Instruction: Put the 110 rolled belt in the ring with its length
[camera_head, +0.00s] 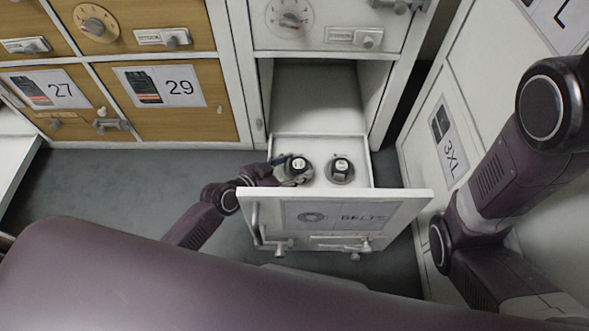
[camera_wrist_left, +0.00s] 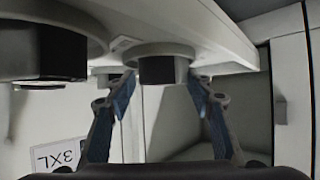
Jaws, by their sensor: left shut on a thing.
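Two dark rolled belts with small white tags stand in an open drawer (camera_head: 372,203) whose front reads BELTS. The left belt (camera_head: 298,166) is at my left gripper (camera_head: 289,166), which reaches over the drawer's left wall. The right belt (camera_head: 340,167) stands apart, with a grey round rim around its foot. The tag numbers are too small to read. In the left wrist view, the blue-padded fingers of my left gripper (camera_wrist_left: 162,85) are shut on a dark belt (camera_wrist_left: 157,70). The other belt (camera_wrist_left: 45,52) is at the left there. My right gripper is out of view.
The drawer front (camera_head: 335,210) stands out into the aisle. Wooden lockers (camera_head: 165,90) numbered 27 and 29 are at the left. A white cabinet marked 3XL (camera_head: 448,140) is close on the right, by my right arm. Grey floor (camera_head: 130,175) is clear at the left.

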